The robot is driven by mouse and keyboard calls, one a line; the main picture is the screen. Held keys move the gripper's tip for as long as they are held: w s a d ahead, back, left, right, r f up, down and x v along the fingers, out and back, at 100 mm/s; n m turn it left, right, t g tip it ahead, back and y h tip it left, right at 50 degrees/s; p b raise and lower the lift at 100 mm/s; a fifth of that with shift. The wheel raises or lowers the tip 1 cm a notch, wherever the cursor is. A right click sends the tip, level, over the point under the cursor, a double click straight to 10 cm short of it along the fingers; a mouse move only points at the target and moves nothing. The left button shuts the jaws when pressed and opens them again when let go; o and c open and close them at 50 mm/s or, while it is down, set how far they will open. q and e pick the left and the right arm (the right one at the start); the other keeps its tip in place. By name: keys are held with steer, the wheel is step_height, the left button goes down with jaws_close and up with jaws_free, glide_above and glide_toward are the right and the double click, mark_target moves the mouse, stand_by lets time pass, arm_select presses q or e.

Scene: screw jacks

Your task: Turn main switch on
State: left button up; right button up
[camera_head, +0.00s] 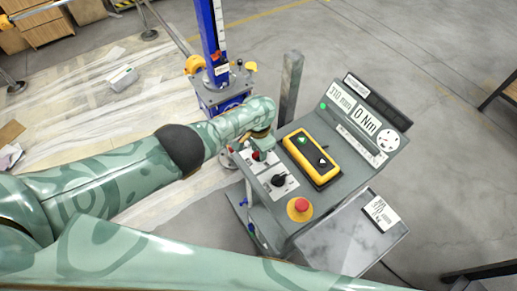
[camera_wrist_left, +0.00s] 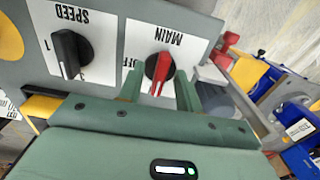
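The main switch (camera_wrist_left: 160,70) is a red handle on a dark round base, on a white plate marked MAIN in the left wrist view. An OFF mark is partly hidden behind a finger; I cannot tell which mark the handle points to. In the head view, the switch (camera_head: 256,155) shows small and red on the grey control console (camera_head: 330,185). My left gripper (camera_wrist_left: 158,82) is open, with one green finger on each side of the handle and small gaps between. It also shows at the switch in the head view (camera_head: 262,147). My right gripper is out of view.
A black speed knob (camera_wrist_left: 70,52) sits beside the main switch. The console also carries a yellow two-button box (camera_head: 312,160) and a red emergency stop (camera_head: 299,207). A blue screw-jack column (camera_head: 212,45) stands behind. A grey post (camera_head: 290,85) rises nearby.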

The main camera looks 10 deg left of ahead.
arm_select(q)
step_height(320, 180, up, 16)
steer(key=p, duration=0.9)
steer(key=shift+r+p, duration=0.15)
steer(key=shift+p, duration=0.2)
